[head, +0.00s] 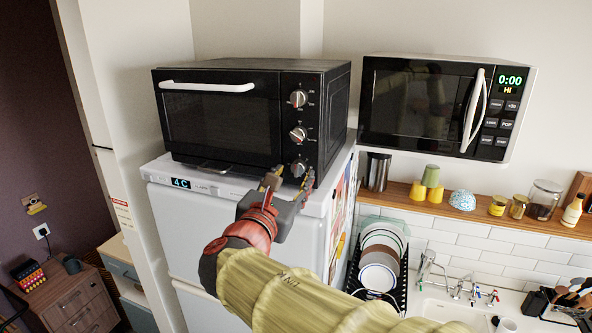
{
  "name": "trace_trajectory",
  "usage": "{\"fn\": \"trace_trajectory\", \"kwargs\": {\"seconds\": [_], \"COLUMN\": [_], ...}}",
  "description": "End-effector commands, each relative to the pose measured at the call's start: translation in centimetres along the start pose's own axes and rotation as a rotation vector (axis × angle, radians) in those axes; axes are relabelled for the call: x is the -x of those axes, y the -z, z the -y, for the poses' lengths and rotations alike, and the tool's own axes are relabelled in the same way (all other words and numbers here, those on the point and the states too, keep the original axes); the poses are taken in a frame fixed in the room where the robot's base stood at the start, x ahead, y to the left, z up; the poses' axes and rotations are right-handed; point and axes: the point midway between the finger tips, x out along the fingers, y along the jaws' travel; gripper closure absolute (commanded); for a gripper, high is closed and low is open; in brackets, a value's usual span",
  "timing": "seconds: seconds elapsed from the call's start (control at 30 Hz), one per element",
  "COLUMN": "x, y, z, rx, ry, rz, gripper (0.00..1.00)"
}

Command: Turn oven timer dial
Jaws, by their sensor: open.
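A black countertop oven (220,115) with a white door handle stands on top of the white fridge; its door is shut. Its right front panel has three round silver dials in a column: a top dial (298,98), a middle dial (298,133) and a bottom dial (299,168). Their markings are too small to read, so I cannot tell which is the timer. My gripper (289,178) is open and empty, with its fingertips just below and either side of the bottom dial in the picture. I cannot tell whether they touch it.
The fridge top edge (240,196) lies under the oven, close to my gripper. A microwave (415,105) is on the wall at right. A wooden shelf (480,218) below it holds cups and jars. A dish rack (380,265) with plates stands right of the fridge.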

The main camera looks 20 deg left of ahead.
Motion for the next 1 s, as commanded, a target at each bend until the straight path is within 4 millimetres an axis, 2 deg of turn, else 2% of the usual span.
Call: {"fn": "trace_trajectory", "kwargs": {"seconds": [0.03,0.2,0.57,1.0], "x": [-0.8,-2.5,-3.0,-3.0], "y": [-0.1,-0.1,0.1,0.0], "z": [0.1,0.1,0.0,0.0], "rx": [0.001,-0.001,-0.002,-0.002], "ry": [0.003,0.002,0.0,0.0], "rz": [0.0,0.0,-0.001,-0.001], "gripper": [0.57,0.57,0.57,0.82]}}
